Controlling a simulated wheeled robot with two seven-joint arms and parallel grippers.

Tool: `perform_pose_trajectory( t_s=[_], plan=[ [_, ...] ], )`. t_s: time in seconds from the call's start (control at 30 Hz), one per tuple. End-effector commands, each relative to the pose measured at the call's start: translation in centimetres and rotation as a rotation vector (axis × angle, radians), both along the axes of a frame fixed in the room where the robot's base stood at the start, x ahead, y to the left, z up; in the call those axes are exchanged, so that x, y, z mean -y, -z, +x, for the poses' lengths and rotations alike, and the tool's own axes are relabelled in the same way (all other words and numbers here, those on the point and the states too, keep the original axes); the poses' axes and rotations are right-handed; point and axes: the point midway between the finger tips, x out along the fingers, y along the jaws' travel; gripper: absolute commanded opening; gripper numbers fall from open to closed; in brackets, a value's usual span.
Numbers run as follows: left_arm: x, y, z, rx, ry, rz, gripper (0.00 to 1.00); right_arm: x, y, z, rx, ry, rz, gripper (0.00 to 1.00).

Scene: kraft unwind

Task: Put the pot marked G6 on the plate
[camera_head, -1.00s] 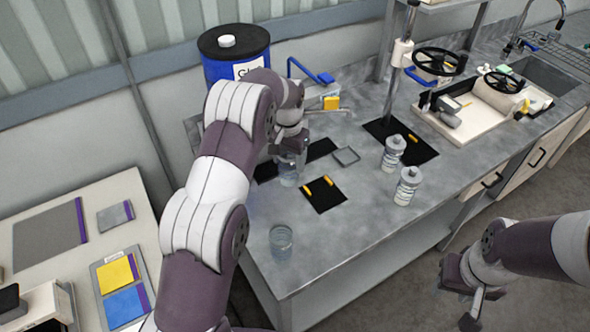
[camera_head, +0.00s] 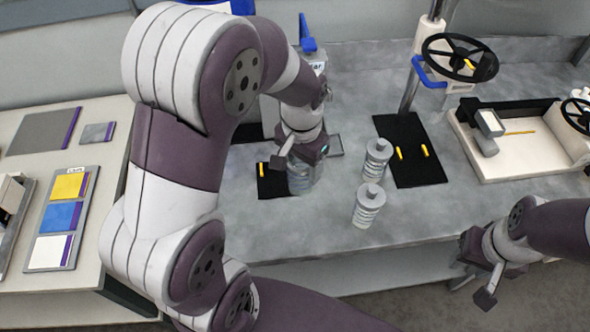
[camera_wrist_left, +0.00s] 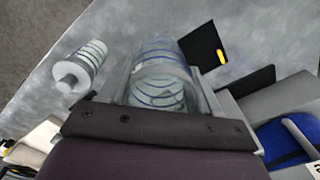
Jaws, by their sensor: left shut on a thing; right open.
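My left gripper (camera_head: 300,158) is shut on a clear jar with blue rings (camera_head: 301,180), which also fills the middle of the left wrist view (camera_wrist_left: 160,75). No G6 mark is readable on it. The jar is upright, over or beside the right edge of a black mat (camera_head: 268,188) with yellow marks; whether it touches down I cannot tell. Two grey-white lidded bottles, one behind (camera_head: 378,158) and one in front (camera_head: 368,206), stand to its right. Which thing is the plate I cannot tell. My right gripper (camera_head: 476,288) is open and empty off the counter's front edge.
Another black mat (camera_head: 425,172) with yellow marks lies to the right, below a black handwheel (camera_head: 460,58). A pale tray (camera_head: 520,160) stands farther right. A side table (camera_head: 100,130) stands at left.

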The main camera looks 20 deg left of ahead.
Motion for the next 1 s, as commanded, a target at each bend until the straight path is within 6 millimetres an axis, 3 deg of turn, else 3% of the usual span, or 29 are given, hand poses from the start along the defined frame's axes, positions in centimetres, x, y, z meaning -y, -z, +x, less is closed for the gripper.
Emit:
perform_pose_trajectory(
  t_s=[0.2, 0.4, 0.7, 1.0],
  plan=[
    [-5.1, 3.3, 3.6, -0.006, -0.006, -0.001, 0.13, 0.0, -2.0, 0.0, 0.001, 0.000, 0.000, 0.43],
    [-8.2, 5.8, 6.1, -0.003, -0.003, 0.000, 0.13, 0.0, -2.9, 0.0, 0.000, 0.000, 0.000, 0.43],
    [-8.6, 9.9, 6.4, -0.002, 0.000, -0.001, 0.13, 0.0, -4.2, 0.0, 0.000, 0.000, 0.000, 0.43],
    [-8.6, 10.5, 6.4, -0.001, 0.000, 0.000, 0.13, 0.0, -3.9, 0.0, 0.000, 0.000, 0.000, 0.43]
  ],
)
